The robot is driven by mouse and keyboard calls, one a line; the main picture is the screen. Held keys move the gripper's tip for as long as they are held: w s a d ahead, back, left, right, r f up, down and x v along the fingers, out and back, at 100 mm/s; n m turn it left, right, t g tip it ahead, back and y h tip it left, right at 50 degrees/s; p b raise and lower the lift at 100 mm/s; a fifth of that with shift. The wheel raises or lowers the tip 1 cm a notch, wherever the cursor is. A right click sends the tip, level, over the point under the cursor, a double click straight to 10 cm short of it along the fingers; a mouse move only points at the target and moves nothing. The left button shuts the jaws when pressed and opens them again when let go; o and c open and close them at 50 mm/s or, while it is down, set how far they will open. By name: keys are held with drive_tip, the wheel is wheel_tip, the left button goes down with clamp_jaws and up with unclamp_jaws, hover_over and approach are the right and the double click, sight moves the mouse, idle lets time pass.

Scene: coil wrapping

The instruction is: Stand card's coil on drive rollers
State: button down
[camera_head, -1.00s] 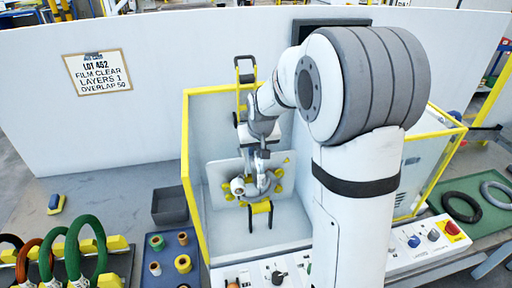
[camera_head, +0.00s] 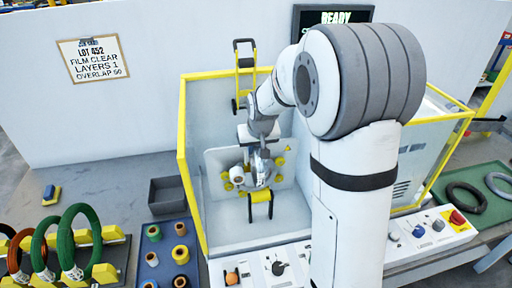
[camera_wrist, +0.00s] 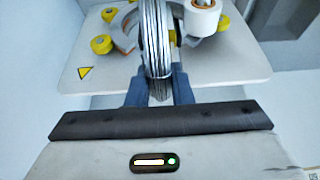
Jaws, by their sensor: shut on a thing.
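A silver-grey wire coil (camera_wrist: 155,45) stands edge-on in the wrist view, and my gripper (camera_wrist: 158,97) is shut on its near, lower rim. The coil is in front of the machine's pale plate (camera_wrist: 235,75), among yellow rollers (camera_wrist: 100,45). Whether it touches the rollers is hidden. In the head view my gripper (camera_head: 257,180) is inside the machine, in front of the yellow rollers (camera_head: 227,186); the coil is hard to make out there. The card (camera_head: 93,60) reads LOT 452, film clear, layers 1, overlap 50.
A yellow-edged guard (camera_head: 190,150) surrounds the wrapping space. A white film roll (camera_wrist: 203,18) is close right of the coil. Green and orange coils (camera_head: 80,235) stand on a rack at left. Dark and grey coils lie on a green mat (camera_head: 485,210) at right. The screen (camera_head: 335,18) reads READY.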

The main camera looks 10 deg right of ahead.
drive_tip(key=shift+f+b, duration=0.5)
idle(0.3)
drive_tip(key=c, duration=1.2)
unclamp_jaws()
drive_tip(key=b+v, duration=0.1)
drive_tip(key=v, duration=0.6)
drive_tip(key=shift+s+d+r, duration=0.1)
drive_tip(key=shift+s+r, duration=0.05)
drive_tip(key=shift+r, duration=0.25)
drive_tip(key=shift+s+r, duration=0.1)
drive_tip(key=shift+s, duration=0.2)
drive_tip(key=s+f+g, duration=0.1)
drive_tip(key=s, duration=2.4)
drive_tip(key=shift+d+f, duration=0.2)
drive_tip(key=shift+d, duration=0.2)
